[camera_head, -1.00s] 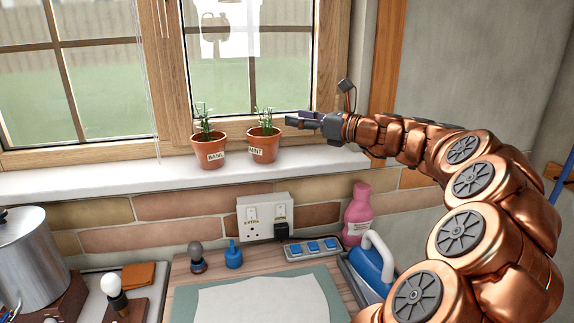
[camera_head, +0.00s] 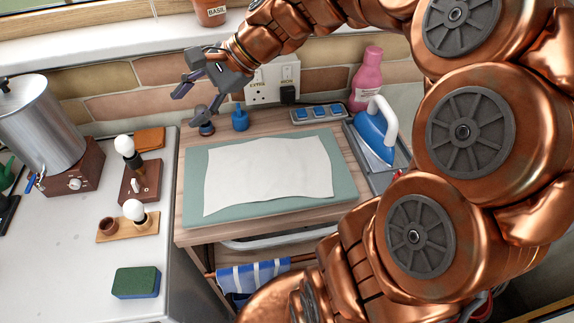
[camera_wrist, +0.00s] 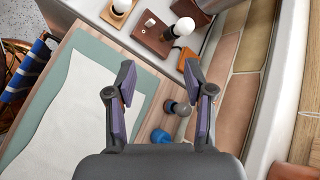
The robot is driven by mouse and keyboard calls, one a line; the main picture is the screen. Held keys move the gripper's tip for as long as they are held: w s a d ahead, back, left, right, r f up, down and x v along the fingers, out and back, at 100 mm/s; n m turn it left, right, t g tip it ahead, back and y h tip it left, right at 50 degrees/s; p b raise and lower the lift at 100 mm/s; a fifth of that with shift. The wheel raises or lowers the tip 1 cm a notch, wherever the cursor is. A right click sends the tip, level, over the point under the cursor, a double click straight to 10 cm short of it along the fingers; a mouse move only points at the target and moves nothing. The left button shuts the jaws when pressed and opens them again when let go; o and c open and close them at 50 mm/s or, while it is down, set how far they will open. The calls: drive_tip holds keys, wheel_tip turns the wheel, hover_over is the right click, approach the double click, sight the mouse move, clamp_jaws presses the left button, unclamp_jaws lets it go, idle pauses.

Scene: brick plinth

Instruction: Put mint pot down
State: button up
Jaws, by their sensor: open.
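The mint pot cannot be made out in the head view; my arm covers the sill to the right of the basil pot (camera_head: 211,12). The basil pot is terracotta with a label and is cut off by the top edge. My gripper (camera_head: 192,107) is open and empty, in front of the brick wall and below the white sill (camera_head: 110,42). In the wrist view, my gripper (camera_wrist: 158,82) has its jaws apart with nothing between them. A terracotta-coloured edge (camera_wrist: 292,171) shows in the lower right corner there; I cannot tell which pot it is.
Paper (camera_head: 265,172) lies on a green mat. The sill's left part is clear.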

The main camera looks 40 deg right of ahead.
drive_tip(key=s+a+f+n+g+h, duration=0.2)
drive_tip(key=s+f+n, duration=0.25)
drive_tip(key=s, duration=0.25)
drive_tip(key=s+a+f+n+g+h, duration=0.1)
drive_tip(key=s+f+n+g+h, duration=0.15)
drive_tip(key=s+f+n, duration=0.35)
drive_tip(key=s+d+f+n+g+h, duration=0.1)
drive_tip(key=s+d+f+n+h, duration=0.1)
drive_tip(key=s, duration=0.4)
drive_tip(key=s+d+f+n+g+h, duration=0.1)
drive_tip(key=s+d+n+h, duration=0.1)
drive_tip(key=s, duration=0.4)
drive_tip(key=shift+d+f, duration=0.35)
drive_tip(key=shift+d, duration=0.45)
drive_tip(key=shift+s, duration=0.1)
